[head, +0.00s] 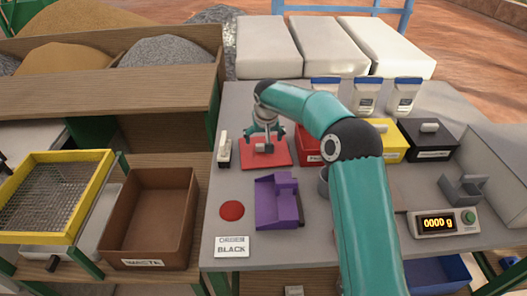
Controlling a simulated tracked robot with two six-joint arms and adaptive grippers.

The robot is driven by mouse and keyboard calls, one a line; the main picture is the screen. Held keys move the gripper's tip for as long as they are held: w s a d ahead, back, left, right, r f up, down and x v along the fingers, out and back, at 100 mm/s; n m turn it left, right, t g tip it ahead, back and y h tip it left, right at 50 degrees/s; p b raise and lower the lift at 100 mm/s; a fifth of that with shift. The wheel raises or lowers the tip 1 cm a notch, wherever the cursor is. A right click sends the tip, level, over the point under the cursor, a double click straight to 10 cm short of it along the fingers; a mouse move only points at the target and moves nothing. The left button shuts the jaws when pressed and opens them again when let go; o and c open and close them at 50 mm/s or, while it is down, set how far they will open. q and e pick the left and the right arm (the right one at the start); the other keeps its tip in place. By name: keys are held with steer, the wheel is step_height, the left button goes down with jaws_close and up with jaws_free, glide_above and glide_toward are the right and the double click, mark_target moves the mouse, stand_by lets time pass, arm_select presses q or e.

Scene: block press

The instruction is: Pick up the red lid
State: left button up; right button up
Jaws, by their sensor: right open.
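The red lid (281,158) is a flat red plate lying on the grey table, left of the red box (308,148). A small pale handle stands at its middle. My right gripper (265,140) is open above the lid, pointing down, with its fingers around or just above the handle; I cannot tell if they touch it. The gripper partly hides the lid, and my right arm hides part of the red box. My left gripper is not in view.
A yellow box (391,152) and a black box (429,145) stand to the right. A small pale-topped object (224,149) stands left of the lid. A purple holder (268,204), red disc (232,210) and "BLACK" card (232,247) are nearer. A scale (437,224) is at right.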

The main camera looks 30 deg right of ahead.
steer(key=shift+d+p+x, duration=0.15)
steer(key=shift+p+x, duration=0.15)
steer(key=shift+x, duration=1.15)
steer(key=shift+d+p+x, duration=0.1)
steer(key=shift+p+x, duration=0.2)
steer(key=shift+x, duration=1.15)
steer(key=shift+s+r, duration=0.1)
steer(key=shift+s, duration=0.05)
steer(key=shift+c, duration=0.4)
steer(key=c, duration=1.2)
steer(key=shift+r, duration=0.1)
